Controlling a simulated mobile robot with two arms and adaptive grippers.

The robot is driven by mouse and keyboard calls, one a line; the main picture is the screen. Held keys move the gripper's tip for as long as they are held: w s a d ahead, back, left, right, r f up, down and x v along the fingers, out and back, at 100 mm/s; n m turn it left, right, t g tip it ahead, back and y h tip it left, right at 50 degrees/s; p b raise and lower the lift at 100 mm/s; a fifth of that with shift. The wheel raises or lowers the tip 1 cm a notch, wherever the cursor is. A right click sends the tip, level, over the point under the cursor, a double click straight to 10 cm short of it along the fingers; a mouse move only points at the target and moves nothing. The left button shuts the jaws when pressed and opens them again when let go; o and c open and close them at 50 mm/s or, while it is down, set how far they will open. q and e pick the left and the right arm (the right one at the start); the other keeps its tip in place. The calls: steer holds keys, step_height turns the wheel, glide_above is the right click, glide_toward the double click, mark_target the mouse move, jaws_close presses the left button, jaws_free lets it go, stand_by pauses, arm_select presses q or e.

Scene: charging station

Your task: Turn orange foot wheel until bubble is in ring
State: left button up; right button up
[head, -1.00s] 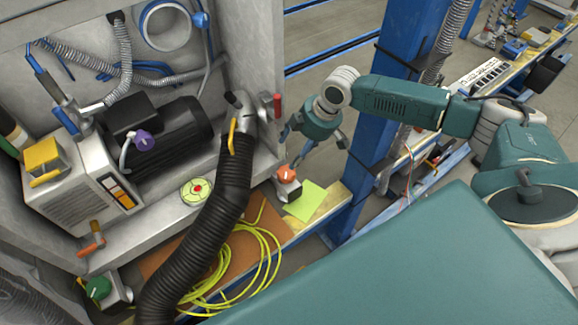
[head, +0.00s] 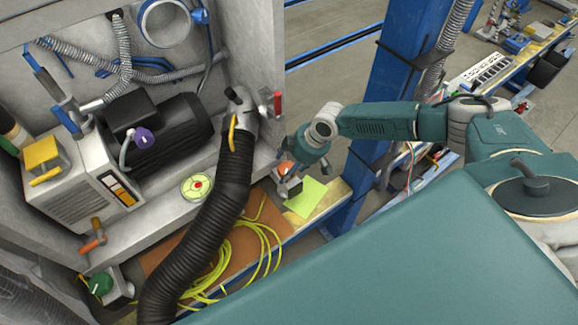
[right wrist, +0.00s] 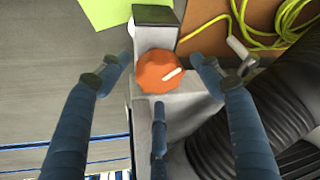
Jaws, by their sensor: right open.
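The orange foot wheel (right wrist: 160,71) sits on a grey block (right wrist: 158,18) and carries a white mark pointing up and to the right in the right wrist view. In the head view the orange wheel (head: 285,168) is partly hidden by my gripper. My right gripper (right wrist: 158,75) is open, its blue fingers on either side of the wheel; I cannot tell whether they touch it. In the head view my right gripper (head: 290,170) is over the wheel. The round bubble level (head: 197,188) is yellow-green with a red spot near its middle; its exact fit in the ring is too small to tell.
A black corrugated hose (head: 208,220) runs close to the left of the wheel. A yellow cable (head: 250,250) lies coiled on the brown board. A green sheet (head: 306,197) lies beside the wheel. A blue post (head: 385,110) stands right of it.

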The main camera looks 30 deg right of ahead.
steer(key=shift+w+f, duration=0.1)
steer(key=shift+f, duration=0.15)
steer(key=c, duration=1.1)
steer(key=shift+f+b, duration=0.1)
steer(key=shift+b, duration=0.2)
steer(key=n+b, duration=0.2)
steer(key=shift+w+f+y+b, duration=0.1)
steer(key=shift+y+b, duration=0.2)
steer(key=shift+b, duration=0.05)
steer(key=shift+n+g+b, duration=0.3)
steer(key=shift+n, duration=0.1)
steer(key=shift+a+r, duration=0.1)
steer(key=shift+r, duration=0.15)
